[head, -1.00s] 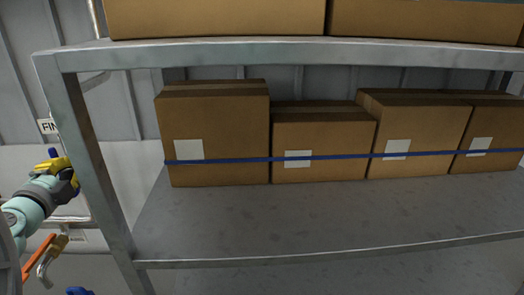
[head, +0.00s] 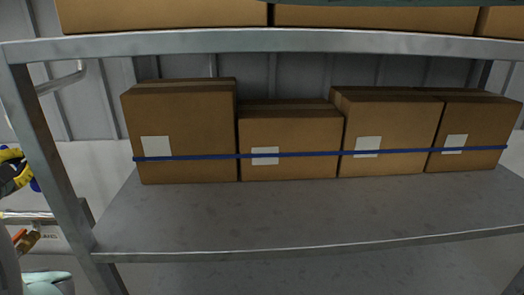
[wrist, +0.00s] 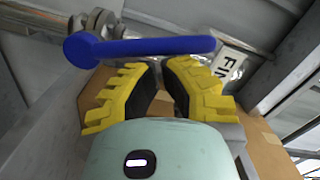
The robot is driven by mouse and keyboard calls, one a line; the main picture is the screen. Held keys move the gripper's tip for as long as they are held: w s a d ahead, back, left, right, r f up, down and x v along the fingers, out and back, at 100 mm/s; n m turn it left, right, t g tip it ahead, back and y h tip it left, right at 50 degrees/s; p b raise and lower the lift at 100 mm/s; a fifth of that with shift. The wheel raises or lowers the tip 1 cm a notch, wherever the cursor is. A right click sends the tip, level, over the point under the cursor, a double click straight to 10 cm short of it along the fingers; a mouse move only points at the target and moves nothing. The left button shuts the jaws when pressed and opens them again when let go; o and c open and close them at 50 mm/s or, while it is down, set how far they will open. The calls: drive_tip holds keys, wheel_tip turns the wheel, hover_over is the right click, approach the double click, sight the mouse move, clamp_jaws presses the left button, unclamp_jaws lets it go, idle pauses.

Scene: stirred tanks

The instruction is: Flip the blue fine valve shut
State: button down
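The blue fine valve shows in the wrist view as a long blue lever (wrist: 155,47) lying almost level across the top, its round hub (wrist: 82,50) at the left on a metal pipe. My gripper (wrist: 160,68) has yellow and black fingers just below the lever's middle. Their far ends meet its lower edge in the picture; I cannot tell whether they touch it. A narrow gap shows between the fingers, but the tips are not clear. In the head view my gripper (head: 14,168) is cut off at the left edge, with a bit of blue beside it.
A grey metal rack (head: 50,150) holding several brown boxes (head: 290,145) behind a blue strap fills most of the head view. An orange-handled part (head: 25,240) sits low at the left.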

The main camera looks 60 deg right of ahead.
drive_tip(key=w+a+f+n+b, duration=0.3)
drive_tip(key=w+a+f+n, duration=0.1)
drive_tip(key=n, duration=0.7)
drive_tip(key=shift+w+f+g, duration=0.15)
drive_tip(key=shift+w+g, duration=0.15)
drive_tip(key=shift+w, duration=0.25)
drive_tip(key=shift+w+a+f+b, duration=0.1)
drive_tip(key=shift+f+b, duration=0.05)
drive_tip(key=shift+b, duration=0.25)
